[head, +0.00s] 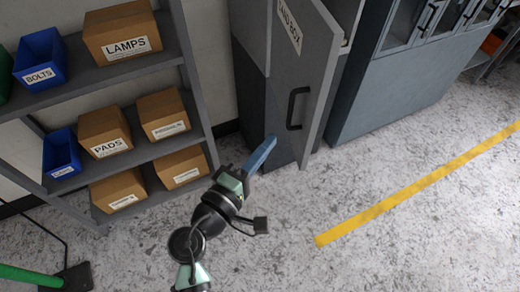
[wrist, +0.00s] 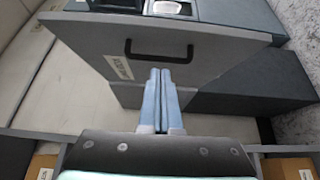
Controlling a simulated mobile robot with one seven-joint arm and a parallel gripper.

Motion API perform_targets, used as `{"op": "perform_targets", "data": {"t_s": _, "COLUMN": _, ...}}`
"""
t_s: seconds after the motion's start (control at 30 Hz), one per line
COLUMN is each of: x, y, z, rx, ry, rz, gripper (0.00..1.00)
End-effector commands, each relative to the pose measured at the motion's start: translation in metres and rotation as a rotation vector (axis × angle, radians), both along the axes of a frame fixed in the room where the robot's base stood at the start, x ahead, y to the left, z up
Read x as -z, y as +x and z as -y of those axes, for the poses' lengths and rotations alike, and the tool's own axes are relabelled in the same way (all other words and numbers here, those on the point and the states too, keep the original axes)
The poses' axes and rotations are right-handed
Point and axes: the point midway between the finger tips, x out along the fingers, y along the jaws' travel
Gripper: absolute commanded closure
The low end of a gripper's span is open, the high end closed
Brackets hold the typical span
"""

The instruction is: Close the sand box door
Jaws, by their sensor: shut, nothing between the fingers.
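The sand box door (head: 305,75) is a tall grey panel with a label at its top and a black handle (head: 293,108). It stands ajar from the grey cabinet (head: 256,100). My gripper (head: 270,143) has long blue fingers, shut and empty, pointing at the lower part of the door left of the handle. In the wrist view the fingers (wrist: 160,75) end just under the handle (wrist: 158,52), over the door face (wrist: 215,50). I cannot tell whether the tips touch the door.
A shelf (head: 95,78) with cardboard boxes and blue bins stands at the left. A blue-grey cabinet (head: 395,85) with glass doors stands right of the sand box. A yellow floor line (head: 420,185) crosses the open floor at the right.

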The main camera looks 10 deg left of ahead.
Motion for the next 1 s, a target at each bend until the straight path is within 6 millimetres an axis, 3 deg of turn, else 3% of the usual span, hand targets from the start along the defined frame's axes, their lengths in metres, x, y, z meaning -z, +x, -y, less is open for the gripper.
{"op": "perform_targets", "data": {"t_s": 0.23, "x": -0.003, "y": 0.05, "z": 0.022, "rx": 0.003, "ry": 0.0, "rz": 0.002, "gripper": 1.0}}
{"op": "perform_targets", "data": {"t_s": 0.5, "x": -0.001, "y": 0.06, "z": 0.053, "rx": 0.001, "ry": 0.001, "rz": 0.0, "gripper": 1.0}}
{"op": "perform_targets", "data": {"t_s": 1.0, "x": 0.0, "y": 0.062, "z": 0.058, "rx": -0.001, "ry": 0.001, "rz": 0.0, "gripper": 1.0}}
